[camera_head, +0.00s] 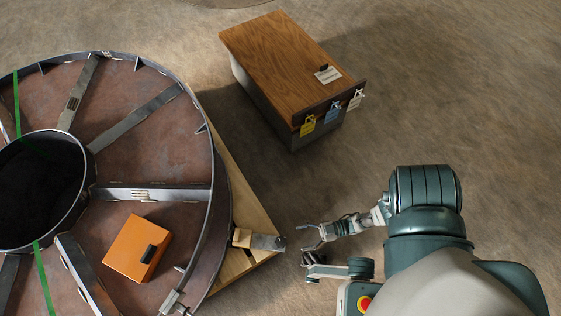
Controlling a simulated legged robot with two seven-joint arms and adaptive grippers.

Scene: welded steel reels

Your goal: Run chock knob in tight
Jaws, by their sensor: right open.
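A small wooden chock (242,238) sits against the reel's outer rim at the lower middle. A grey metal plate or bracket (264,242) extends right from it and ends in a small dark round part that looks like the chock knob (280,244). My right gripper (307,243) comes in from the right with its fingers apart, just right of the knob. A small gap shows between the fingertips and the knob, and nothing is held. My left gripper is not in view.
The large steel reel (150,193) fills the left side, on a wooden pallet (250,213). An orange box (130,245) lies on the reel's face. A wood-topped chest (285,60) with several coloured tags stands at the upper middle. The floor around my right arm is clear.

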